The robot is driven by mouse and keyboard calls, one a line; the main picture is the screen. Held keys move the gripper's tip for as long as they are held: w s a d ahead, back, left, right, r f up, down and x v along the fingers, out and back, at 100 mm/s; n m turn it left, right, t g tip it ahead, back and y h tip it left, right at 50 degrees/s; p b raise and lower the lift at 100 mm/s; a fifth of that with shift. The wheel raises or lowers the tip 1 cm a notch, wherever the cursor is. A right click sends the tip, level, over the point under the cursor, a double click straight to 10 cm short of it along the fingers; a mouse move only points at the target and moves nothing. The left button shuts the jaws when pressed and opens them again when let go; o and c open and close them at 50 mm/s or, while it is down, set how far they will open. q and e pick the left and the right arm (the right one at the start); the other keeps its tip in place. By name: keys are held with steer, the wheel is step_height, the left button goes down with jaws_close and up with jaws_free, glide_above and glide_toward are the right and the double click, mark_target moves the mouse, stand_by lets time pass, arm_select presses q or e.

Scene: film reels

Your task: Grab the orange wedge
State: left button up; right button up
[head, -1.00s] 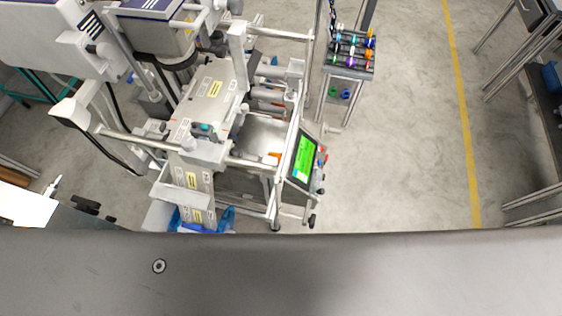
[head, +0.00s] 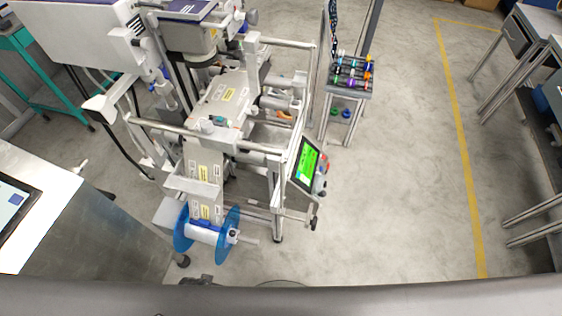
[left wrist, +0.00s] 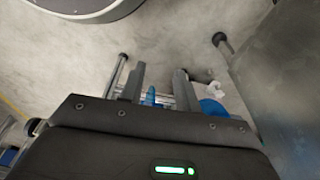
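A small orange patch (head: 285,115) shows among the rollers on the right side of the labelling machine (head: 222,100) in the head view. I cannot tell whether it is the orange wedge; rails and machine parts cover much of that area. In the left wrist view my left gripper (left wrist: 158,84) has its two dark fingers apart, with nothing seen held between them. Blue machine parts show beyond the fingers, and no orange thing is visible there. My right gripper is in neither view.
A blue-flanged reel (head: 207,235) sits low at the machine's front. A green-lit screen (head: 306,163) is on its right. A grey cabinet (head: 110,225) stands at left. A small rack (head: 350,75) holds coloured items. The floor (head: 400,180) to the right is clear.

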arm_select(q)
steer(key=w+d+r+t+b, duration=0.1)
steer(key=w+r, duration=0.3)
steer(key=r, duration=0.8)
steer(key=w+r+t+b, duration=0.15)
steer(key=w+r, duration=0.25)
steer(key=r, duration=0.8)
steer(key=w+d+f+m+t+h+b, duration=0.1)
steer(key=w+d+f+t+h+b, duration=0.1)
steer(key=w, duration=0.5)
steer(key=w+d+f+m+t+h+b, duration=0.1)
steer(key=w+d+f+t+h+b, duration=0.2)
steer(key=w+t+b, duration=0.2)
steer(key=w+b, duration=0.1)
steer(key=w, duration=0.2)
steer(key=shift+d+f+m, duration=0.15)
steer(key=shift+d+m, duration=0.2)
steer(key=shift+m, duration=0.05)
steer(key=shift+o, duration=0.5)
steer(key=shift+w+d+t+h, duration=0.1)
steer(key=shift+w+t+h, duration=0.15)
steer(key=shift+w+h, duration=0.05)
steer(key=shift+s+d, duration=0.1)
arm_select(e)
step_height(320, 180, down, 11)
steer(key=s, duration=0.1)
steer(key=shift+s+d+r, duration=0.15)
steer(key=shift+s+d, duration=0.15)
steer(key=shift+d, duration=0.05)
